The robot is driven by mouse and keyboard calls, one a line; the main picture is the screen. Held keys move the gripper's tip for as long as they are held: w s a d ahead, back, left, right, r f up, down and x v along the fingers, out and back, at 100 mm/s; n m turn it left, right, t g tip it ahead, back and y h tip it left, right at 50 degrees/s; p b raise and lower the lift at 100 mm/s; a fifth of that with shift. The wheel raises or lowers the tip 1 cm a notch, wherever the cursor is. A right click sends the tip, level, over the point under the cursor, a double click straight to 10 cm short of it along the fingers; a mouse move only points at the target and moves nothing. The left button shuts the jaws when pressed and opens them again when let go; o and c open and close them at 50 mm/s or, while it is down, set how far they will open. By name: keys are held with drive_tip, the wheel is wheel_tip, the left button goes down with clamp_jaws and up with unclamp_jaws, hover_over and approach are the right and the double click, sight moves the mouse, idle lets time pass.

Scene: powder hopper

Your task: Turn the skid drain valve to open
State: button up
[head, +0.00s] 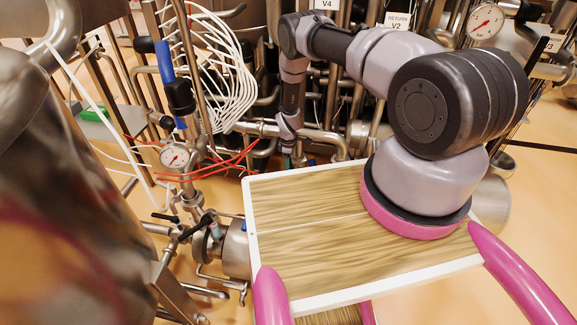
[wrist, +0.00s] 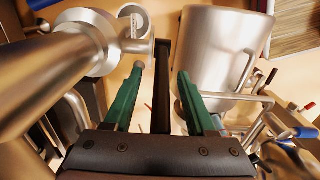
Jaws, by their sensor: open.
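In the wrist view a long dark bar (wrist: 162,85), which looks like a valve lever, stands between the two green fingers of my gripper (wrist: 160,72). The fingers are apart, one on each side of the bar, and I see a gap on both sides. A round metal fitting with a small pale label (wrist: 138,24) is just beyond the left fingertip; its text is unreadable. In the head view my gripper (head: 298,161) is small and low among the pipes behind the wooden tray, and the bar cannot be made out there. No label naming the drain valve is legible.
In the wrist view a metal cylinder with a handle (wrist: 222,50) stands close right of the fingers, and a thick pipe (wrist: 40,75) is on the left. In the head view a pressure gauge (head: 175,155), red wires and white hoses (head: 235,75) are left of my arm.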

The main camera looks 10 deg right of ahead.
drive_tip(key=shift+f, duration=0.15)
clamp_jaws()
idle(1.4)
